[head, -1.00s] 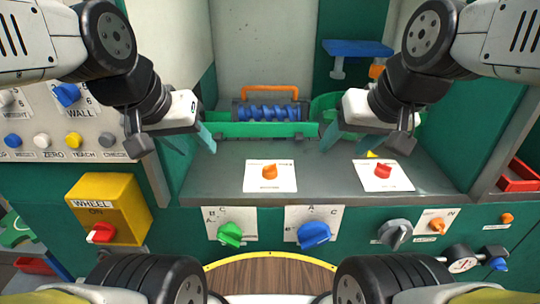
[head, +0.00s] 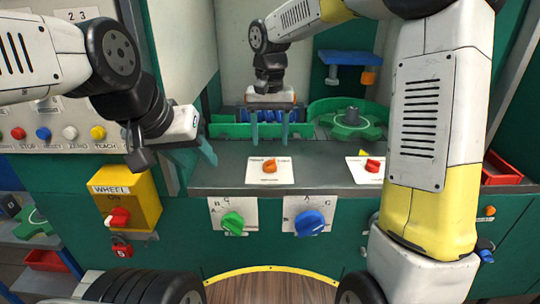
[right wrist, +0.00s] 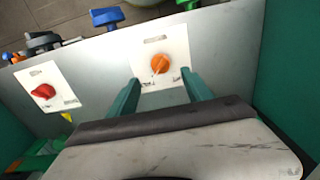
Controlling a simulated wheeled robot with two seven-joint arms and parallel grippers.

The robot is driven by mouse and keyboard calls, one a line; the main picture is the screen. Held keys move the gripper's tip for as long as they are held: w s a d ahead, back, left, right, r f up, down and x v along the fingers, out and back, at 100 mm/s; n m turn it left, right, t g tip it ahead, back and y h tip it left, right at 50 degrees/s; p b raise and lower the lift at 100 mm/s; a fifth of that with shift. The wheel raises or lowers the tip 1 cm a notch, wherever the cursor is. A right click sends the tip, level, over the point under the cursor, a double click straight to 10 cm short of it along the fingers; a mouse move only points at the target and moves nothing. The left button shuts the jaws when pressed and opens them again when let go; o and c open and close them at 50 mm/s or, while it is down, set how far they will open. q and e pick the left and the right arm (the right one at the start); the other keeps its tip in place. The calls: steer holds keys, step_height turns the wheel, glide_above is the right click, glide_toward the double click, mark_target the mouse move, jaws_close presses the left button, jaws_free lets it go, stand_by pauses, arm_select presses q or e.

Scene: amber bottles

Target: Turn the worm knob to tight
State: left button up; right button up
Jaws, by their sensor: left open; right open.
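An orange knob (head: 269,166) sits on a white plate (head: 284,176) on the grey shelf, in front of the blue worm (head: 312,116); the plate's small lettering is too small to read. My right gripper (head: 269,146) is open with its fingers pointing down, just behind the orange knob in the head view and apart from it. In the right wrist view the orange knob (right wrist: 160,64) shows just beyond and between the open fingertips (right wrist: 160,80). My left gripper (head: 194,154) is open and empty at the shelf's left end.
A red knob (head: 373,165) on its own plate is to the right, partly hidden by my right arm. Green (head: 232,223) and blue (head: 310,222) knobs are on the front panel below. A yellow WHEEL box (head: 140,198) is at left. A green gear (head: 350,124) lies behind the shelf.

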mark_target(270, 160)
step_height(270, 160, down, 8)
steer(key=shift+r, duration=0.1)
stand_by(0.4)
jaws_close()
